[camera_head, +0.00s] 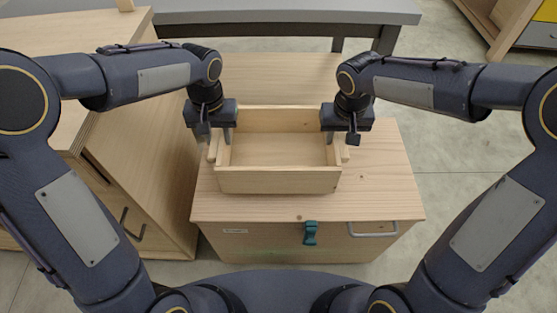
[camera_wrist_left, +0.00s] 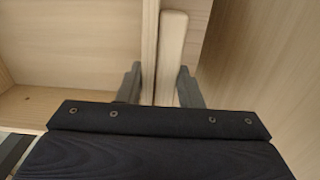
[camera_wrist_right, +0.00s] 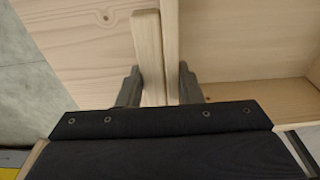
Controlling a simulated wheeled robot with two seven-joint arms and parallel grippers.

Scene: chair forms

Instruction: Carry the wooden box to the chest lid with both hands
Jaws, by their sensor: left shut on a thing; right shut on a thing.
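The wooden box (camera_head: 278,181) is open-topped and empty, with a handle strip on each side. It is level and over the chest lid (camera_head: 385,165); I cannot tell whether it touches the lid. My left gripper (camera_head: 218,133) is shut on its left side, and the left wrist view shows the fingers (camera_wrist_left: 158,85) around the side wall and handle strip (camera_wrist_left: 172,50). My right gripper (camera_head: 342,135) is shut on its right side, with the fingers (camera_wrist_right: 160,85) around the wall and strip (camera_wrist_right: 150,55) in the right wrist view.
A wooden cabinet (camera_head: 150,190) stands close at the left. A grey table (camera_head: 290,12) stands behind. Open floor (camera_head: 455,150) lies at the right.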

